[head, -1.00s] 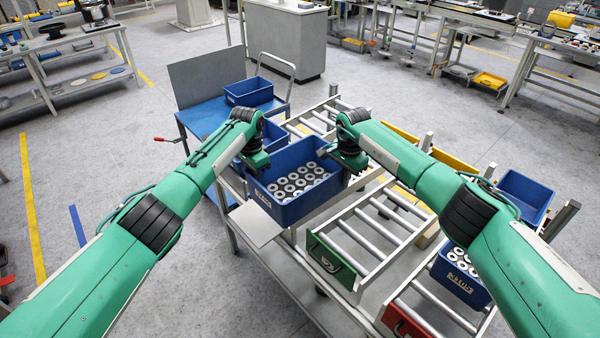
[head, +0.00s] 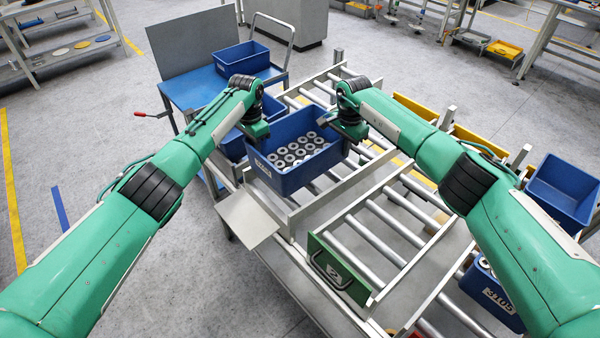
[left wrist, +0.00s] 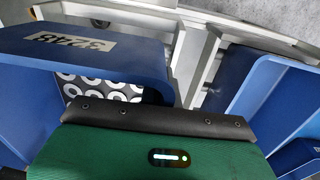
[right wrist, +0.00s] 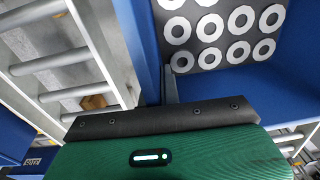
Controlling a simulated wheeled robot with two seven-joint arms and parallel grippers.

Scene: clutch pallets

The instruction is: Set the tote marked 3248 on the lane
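The blue tote marked 3248 (head: 312,174) holds several grey-white rings. Its label shows clearly in the left wrist view (left wrist: 70,42). It is level over the leftmost roller lane (head: 338,190); I cannot tell whether its base touches the rollers. My left gripper (head: 256,131) is shut on the tote's left side wall. My right gripper (head: 347,129) is shut on the opposite side wall, with a grey finger inside the tote in the right wrist view (right wrist: 170,86). The gripper bodies hide most of both grips.
A lane with a green plate marked 2 (head: 338,267) lies to the right. A tote marked 3105 (head: 490,298) and an empty blue tote (head: 563,190) stand farther right. A blue cart (head: 192,88) with blue totes (head: 240,58) stands at the back left.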

